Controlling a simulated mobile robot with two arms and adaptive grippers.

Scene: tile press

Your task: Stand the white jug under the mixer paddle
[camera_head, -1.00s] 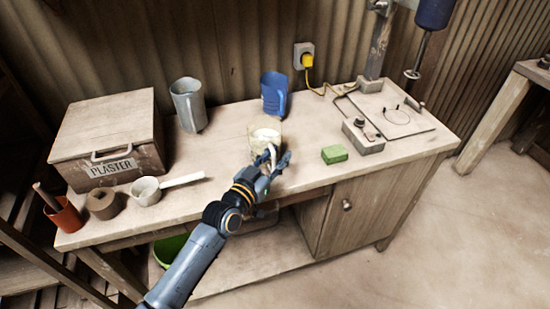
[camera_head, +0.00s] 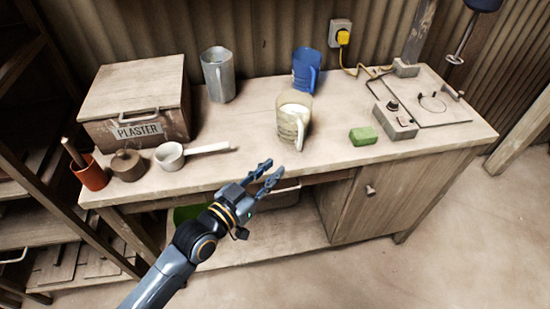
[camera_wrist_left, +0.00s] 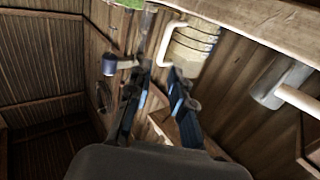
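The white jug (camera_head: 290,124), cream and translucent with pale contents, stands upright on the workbench with its handle toward the front. It also shows in the left wrist view (camera_wrist_left: 197,45), its handle seen past the fingers. My left gripper (camera_head: 271,174) is open and empty, in front of the jug and apart from it, near the bench's front edge. Its two fingers are spread in the left wrist view (camera_wrist_left: 158,82). The mixer paddle (camera_head: 455,58) hangs at the upper right, above the board (camera_head: 440,112); the mixer's top is cut off. My right gripper is out of view.
A blue jug (camera_head: 303,72) and a grey jug (camera_head: 218,78) stand behind. A green block (camera_head: 363,136) and a grey switch box (camera_head: 396,120) lie right of the white jug. A plaster box (camera_head: 135,95), pan (camera_head: 169,156) and orange pot (camera_head: 89,174) occupy the left.

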